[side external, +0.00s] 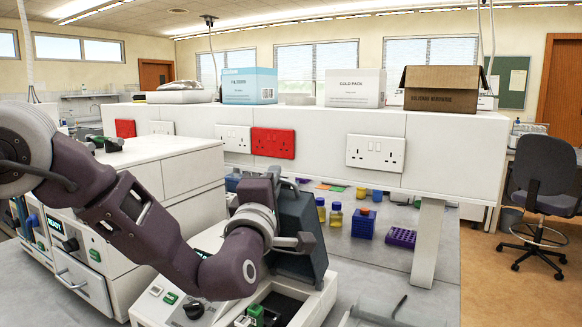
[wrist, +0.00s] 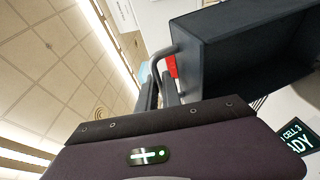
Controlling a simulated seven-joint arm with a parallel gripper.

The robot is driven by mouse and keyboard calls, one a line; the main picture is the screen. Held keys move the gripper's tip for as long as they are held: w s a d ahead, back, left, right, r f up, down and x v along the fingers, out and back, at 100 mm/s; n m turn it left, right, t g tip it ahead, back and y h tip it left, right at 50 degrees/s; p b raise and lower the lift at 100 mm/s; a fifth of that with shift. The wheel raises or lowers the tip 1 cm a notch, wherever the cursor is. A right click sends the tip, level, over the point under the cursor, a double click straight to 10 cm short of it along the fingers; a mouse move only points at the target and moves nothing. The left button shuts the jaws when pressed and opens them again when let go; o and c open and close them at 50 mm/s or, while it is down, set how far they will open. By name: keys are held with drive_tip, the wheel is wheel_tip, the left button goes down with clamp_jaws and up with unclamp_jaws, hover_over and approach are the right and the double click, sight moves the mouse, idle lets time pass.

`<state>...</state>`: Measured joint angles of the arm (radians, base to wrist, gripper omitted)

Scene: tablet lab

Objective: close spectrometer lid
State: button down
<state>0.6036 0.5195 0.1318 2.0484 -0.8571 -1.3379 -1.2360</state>
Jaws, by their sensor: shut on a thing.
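The spectrometer (side external: 148,311) is a white bench instrument at the bottom centre of the side view, with a dark open well (side external: 284,303) in its top. Its dark grey lid (side external: 300,215) stands raised and tilted above the well. The lid also fills the upper right of the wrist view (wrist: 245,45), with a grey bar handle (wrist: 162,52) at its edge. My gripper (side external: 303,242) is at the lid's near face, shut on the handle. In the wrist view the fingers (wrist: 161,92) reach to the bar; the exact contact is partly hidden by the gripper body.
A white shelf (side external: 455,125) with boxes and sockets runs behind the spectrometer. Under it stand bottles (side external: 336,214), a blue block (side external: 363,224) and a purple rack (side external: 401,237). White instruments (side external: 150,170) stand close at left. A lit display (wrist: 297,138) shows in the wrist view.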

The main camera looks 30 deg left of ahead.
drive_tip(key=s+f+n+t+y, duration=0.3)
drive_tip(key=s+f+t+y, duration=0.1)
drive_tip(key=s+f, duration=1.2)
drive_tip(key=shift+s+n, duration=0.3)
drive_tip(key=shift+s, duration=0.25)
drive_tip(key=shift+a, duration=0.15)
drive_tip(key=c, duration=1.8)
unclamp_jaws()
